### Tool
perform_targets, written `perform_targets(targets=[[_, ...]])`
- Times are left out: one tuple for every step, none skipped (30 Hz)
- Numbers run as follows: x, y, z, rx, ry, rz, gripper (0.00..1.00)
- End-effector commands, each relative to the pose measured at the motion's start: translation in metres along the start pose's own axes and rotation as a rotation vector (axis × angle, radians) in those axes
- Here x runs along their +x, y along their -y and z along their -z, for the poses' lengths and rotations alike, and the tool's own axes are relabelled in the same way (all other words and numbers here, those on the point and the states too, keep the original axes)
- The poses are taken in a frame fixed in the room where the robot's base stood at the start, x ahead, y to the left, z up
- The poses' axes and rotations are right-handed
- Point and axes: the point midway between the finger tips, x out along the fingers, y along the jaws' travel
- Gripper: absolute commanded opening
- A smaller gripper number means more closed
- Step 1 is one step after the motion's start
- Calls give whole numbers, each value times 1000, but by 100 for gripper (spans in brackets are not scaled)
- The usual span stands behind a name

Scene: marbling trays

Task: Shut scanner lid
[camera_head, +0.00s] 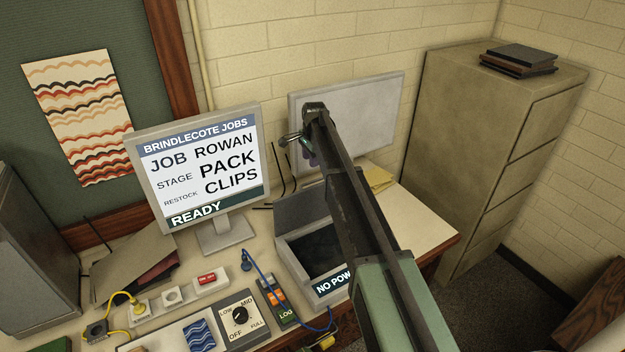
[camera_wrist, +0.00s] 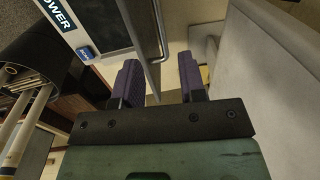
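The scanner (camera_head: 286,256) is a grey box with a dark glass bed and a "NO POW…" label; part is hidden behind my arm. Its grey lid (camera_head: 303,204) stands raised at the back edge. In the wrist view the scanner's dark bed (camera_wrist: 98,22) is at top left. The lid (camera_wrist: 152,76) appears nearly edge-on, with a thin metal handle (camera_wrist: 162,35) beside it. My gripper (camera_wrist: 160,76) has two purple fingers, spread apart, with the lid's edge between them in the picture. Contact is not clear. In the head view my gripper (camera_head: 309,158) is above the lid, mostly hidden.
A job monitor (camera_head: 222,225) stands left of the scanner. A pale grey panel (camera_head: 375,105) is behind my gripper. A dial box (camera_head: 240,322), power strip (camera_head: 180,297) and blue cable (camera_head: 265,275) are in front. A filing cabinet (camera_head: 460,130) stands right.

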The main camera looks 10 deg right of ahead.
Motion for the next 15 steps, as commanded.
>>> perform_targets(targets=[[13, -1, 0, -1, 0, 0, 38], [19, -1, -1, -1, 0, 0, 38], [28, -1, -1, -2, 0, 0, 38], [35, -1, -1, -2, 0, 0, 38], [42, -1, -1, -2, 0, 0, 38], [52, -1, 0, -2, 0, 0, 38], [60, -1, 0, -2, 0, 0, 38], [67, -1, 0, -2, 0, 0, 38], [77, -1, 0, -2, 0, 0, 38], [83, -1, 0, -2, 0, 0, 38], [89, -1, 0, -2, 0, 0, 38], [95, -1, 0, -2, 0, 0, 38], [98, -1, -1, -2, 0, 0, 38], [101, -1, -1, -2, 0, 0, 38], [103, -1, -1, -3, 0, 0, 38]])
